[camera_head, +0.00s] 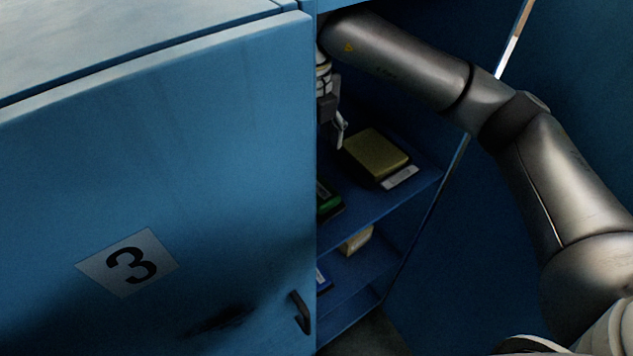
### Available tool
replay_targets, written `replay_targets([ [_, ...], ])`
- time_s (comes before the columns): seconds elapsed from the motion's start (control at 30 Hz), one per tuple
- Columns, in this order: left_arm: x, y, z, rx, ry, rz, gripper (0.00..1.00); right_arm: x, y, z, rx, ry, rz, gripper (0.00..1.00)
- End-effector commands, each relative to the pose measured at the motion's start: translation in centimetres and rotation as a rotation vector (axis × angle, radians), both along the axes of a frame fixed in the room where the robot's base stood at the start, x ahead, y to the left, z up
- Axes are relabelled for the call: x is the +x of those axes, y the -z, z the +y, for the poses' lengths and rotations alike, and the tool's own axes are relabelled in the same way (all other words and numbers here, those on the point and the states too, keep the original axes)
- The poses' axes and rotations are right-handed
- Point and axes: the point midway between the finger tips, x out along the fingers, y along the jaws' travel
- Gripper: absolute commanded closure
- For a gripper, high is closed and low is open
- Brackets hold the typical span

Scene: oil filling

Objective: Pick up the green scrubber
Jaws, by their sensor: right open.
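A dark green item (328,202), which looks like the green scrubber, lies on the upper visible shelf (395,203) of the blue cabinet. Its left part is hidden behind the cabinet door, so I cannot be sure what it is. An olive-yellow block (376,152) lies farther back on the same shelf, with a white label in front of it. My right gripper (338,138) is inside the cabinet, open and pointing down, above the green item and left of the yellow block. It is partly hidden by the door edge. My left gripper is not in view.
A blue door (215,165) marked 3, with a dark handle (301,312), covers the left side. A blue panel (430,250) stands to the right of the shelves.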

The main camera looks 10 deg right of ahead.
Motion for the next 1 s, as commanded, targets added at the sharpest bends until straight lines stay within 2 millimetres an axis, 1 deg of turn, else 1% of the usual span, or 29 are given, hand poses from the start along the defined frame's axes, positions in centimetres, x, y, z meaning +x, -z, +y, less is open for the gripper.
replay_targets([
  [0.07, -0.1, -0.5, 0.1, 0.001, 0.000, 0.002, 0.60, -0.6, 0.1, -0.2, -0.009, -0.032, 0.016, 0.25],
  [0.33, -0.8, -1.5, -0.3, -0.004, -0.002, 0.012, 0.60, -0.8, 4.1, -0.3, -0.008, -0.037, 0.020, 0.25],
  [0.47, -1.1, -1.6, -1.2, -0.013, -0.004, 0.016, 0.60, -0.8, 5.1, -0.3, -0.008, -0.036, 0.018, 0.25],
  [0.57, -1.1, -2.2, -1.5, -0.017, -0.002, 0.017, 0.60, -1.0, 5.7, -0.5, -0.008, -0.036, 0.019, 0.25],
  [0.73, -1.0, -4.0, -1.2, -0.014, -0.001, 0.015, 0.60, -1.7, 8.0, -1.1, -0.008, -0.034, 0.023, 0.25],
  [0.83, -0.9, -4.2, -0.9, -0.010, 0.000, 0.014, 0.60, -1.6, 9.4, -1.0, -0.007, -0.035, 0.020, 0.25],
  [0.9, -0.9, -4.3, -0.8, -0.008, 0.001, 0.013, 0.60, -1.5, 10.0, -1.0, -0.007, -0.034, 0.017, 0.25],
  [1.0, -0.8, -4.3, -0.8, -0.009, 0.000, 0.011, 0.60, -1.5, 10.4, -1.0, -0.006, -0.035, 0.016, 0.25],
])
